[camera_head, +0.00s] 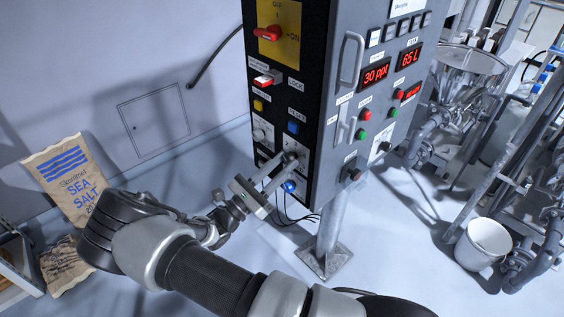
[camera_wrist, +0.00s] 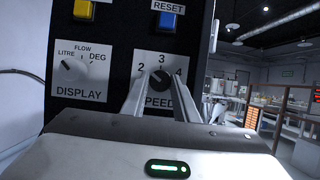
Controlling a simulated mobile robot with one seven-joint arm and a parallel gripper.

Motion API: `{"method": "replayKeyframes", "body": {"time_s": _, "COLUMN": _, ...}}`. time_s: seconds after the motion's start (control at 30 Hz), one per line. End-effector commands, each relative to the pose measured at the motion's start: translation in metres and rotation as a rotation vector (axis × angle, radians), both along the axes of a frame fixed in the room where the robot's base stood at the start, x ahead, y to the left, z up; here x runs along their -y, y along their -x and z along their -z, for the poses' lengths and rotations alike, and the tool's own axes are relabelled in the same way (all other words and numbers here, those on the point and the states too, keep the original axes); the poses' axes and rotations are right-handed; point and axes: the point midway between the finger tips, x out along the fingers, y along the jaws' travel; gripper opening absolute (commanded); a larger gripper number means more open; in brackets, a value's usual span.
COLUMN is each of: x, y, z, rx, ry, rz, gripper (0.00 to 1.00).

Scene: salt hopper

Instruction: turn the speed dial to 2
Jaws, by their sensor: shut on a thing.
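The speed dial (camera_wrist: 160,75) is a dark round knob on a white plate (camera_wrist: 150,58) marked 2, 3 and 4, with SPEED partly hidden below. My gripper (camera_wrist: 159,80) is shut on the dial, one finger on each side of it. Which number the dial points at is hard to tell. In the head view my gripper (camera_head: 284,164) reaches the lower part of the control box's dark side face, and its fingers largely cover the dial there.
A DISPLAY dial (camera_wrist: 74,70) sits left of the speed plate. A yellow button (camera_wrist: 82,10) and a blue RESET button (camera_wrist: 167,21) are above. A blue lamp (camera_head: 290,186) is just below my fingers. A red rotary switch (camera_head: 268,34) is higher up.

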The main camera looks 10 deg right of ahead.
Motion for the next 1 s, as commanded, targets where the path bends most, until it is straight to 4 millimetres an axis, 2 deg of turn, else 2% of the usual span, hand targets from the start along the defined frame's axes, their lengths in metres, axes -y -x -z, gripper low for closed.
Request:
{"method": "replayKeyframes", "body": {"time_s": 0.67, "x": 0.0005, "y": 0.001, "z": 0.0011, "rx": -0.055, "ry": 0.03, "rz": 0.001, "gripper": 0.04}}
{"method": "replayKeyframes", "body": {"time_s": 0.7, "x": 0.0005, "y": 0.001, "z": 0.0011, "rx": -0.055, "ry": 0.03, "rz": 0.001, "gripper": 0.32}}
{"method": "replayKeyframes", "body": {"time_s": 0.77, "x": 0.0005, "y": 0.001, "z": 0.001, "rx": -0.054, "ry": 0.029, "rz": 0.0, "gripper": 0.42}}
{"method": "replayKeyframes", "body": {"time_s": 0.8, "x": 0.0005, "y": 0.0009, "z": 0.0009, "rx": -0.054, "ry": 0.029, "rz": 0.0, "gripper": 0.45}}
{"method": "replayKeyframes", "body": {"time_s": 1.0, "x": 0.0004, "y": 0.0007, "z": 0.0004, "rx": -0.053, "ry": 0.03, "rz": 0.0, "gripper": 0.45}}
